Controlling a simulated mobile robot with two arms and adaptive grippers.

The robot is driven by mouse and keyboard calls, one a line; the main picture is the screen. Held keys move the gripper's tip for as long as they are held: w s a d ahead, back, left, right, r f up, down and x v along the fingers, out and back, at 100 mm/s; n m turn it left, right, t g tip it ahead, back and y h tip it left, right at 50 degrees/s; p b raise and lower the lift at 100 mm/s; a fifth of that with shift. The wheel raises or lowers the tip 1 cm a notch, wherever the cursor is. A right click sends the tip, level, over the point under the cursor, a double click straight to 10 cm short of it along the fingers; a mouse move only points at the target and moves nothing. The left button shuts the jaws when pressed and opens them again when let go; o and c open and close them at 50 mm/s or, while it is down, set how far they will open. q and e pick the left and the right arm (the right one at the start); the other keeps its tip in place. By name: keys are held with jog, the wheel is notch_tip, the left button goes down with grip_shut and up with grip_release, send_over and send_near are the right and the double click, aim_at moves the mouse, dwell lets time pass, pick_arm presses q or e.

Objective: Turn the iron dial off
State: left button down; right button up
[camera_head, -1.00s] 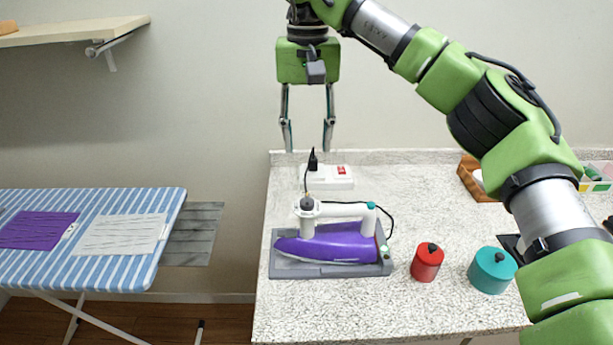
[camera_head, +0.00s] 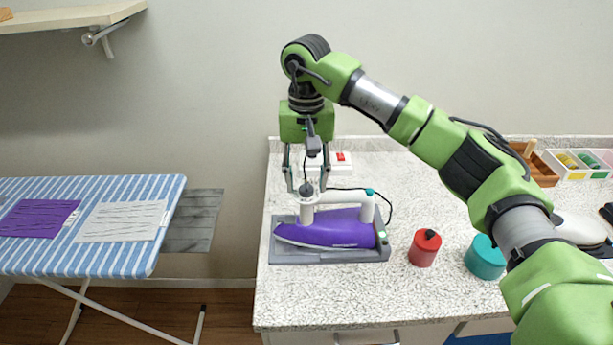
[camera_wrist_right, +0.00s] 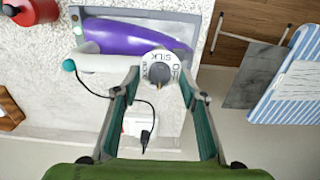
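The iron has a purple body (camera_head: 330,230) and a white handle (camera_head: 345,198). It lies on a grey tray (camera_head: 285,256) on the counter. Its round dial (camera_head: 306,190) sits at the left end of the handle. In the right wrist view the dial (camera_wrist_right: 160,70) has a white lettered ring, with SILK legible, and a grey centre with an orange mark. My right gripper (camera_head: 307,182) points down over the dial. In the wrist view its open fingers (camera_wrist_right: 160,82) stand on either side of the dial; contact cannot be told. My left gripper is not in view.
A black cord runs from the iron to a white power strip (camera_head: 345,160) with a red switch. A red canister (camera_head: 424,248) and a teal canister (camera_head: 485,260) stand to the right. A striped ironing board (camera_head: 130,250) is at left, apart from the counter.

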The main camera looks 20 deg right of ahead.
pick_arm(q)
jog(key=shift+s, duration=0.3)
pick_arm(e)
jog(key=shift+f, duration=0.15)
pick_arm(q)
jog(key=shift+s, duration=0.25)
pick_arm(e)
grip_shut()
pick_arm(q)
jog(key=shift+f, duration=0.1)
